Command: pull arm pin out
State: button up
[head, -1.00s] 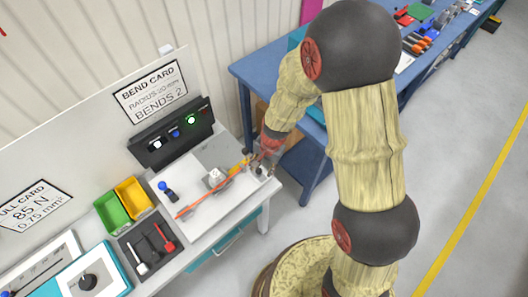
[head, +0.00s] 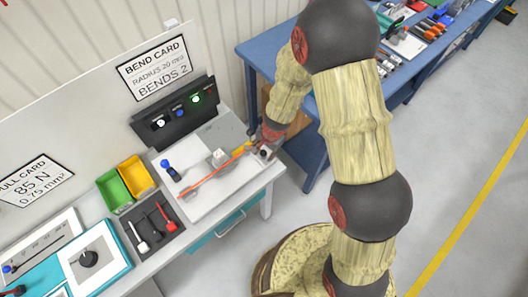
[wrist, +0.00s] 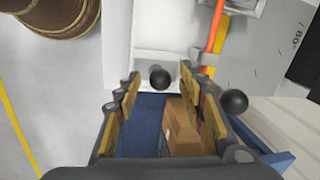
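My gripper (wrist: 160,86) is open in the wrist view. A black ball knob (wrist: 159,77) shows between its fingertips, with a gap on each side; its depth relative to the tips is hard to judge. A second black knob (wrist: 234,102) is outside the right finger. I cannot tell for certain which knob belongs to the arm pin. In the head view my gripper (head: 266,142) is at the right end of the bending plate (head: 222,133), by a small dark knob (head: 264,153). An orange strip (head: 208,179) runs across the plate to a yellow part (head: 241,148).
A black panel (head: 176,118) with lit buttons stands behind the plate. A blue-topped lever (head: 168,168), green and yellow bins (head: 113,189) and a dark tool tray (head: 150,235) are to the left. A blue table (head: 262,62) is behind; in the wrist view a cardboard box (wrist: 180,128) shows.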

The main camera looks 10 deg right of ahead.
jog(key=c, duration=0.3)
grip_shut()
dwell(0.6)
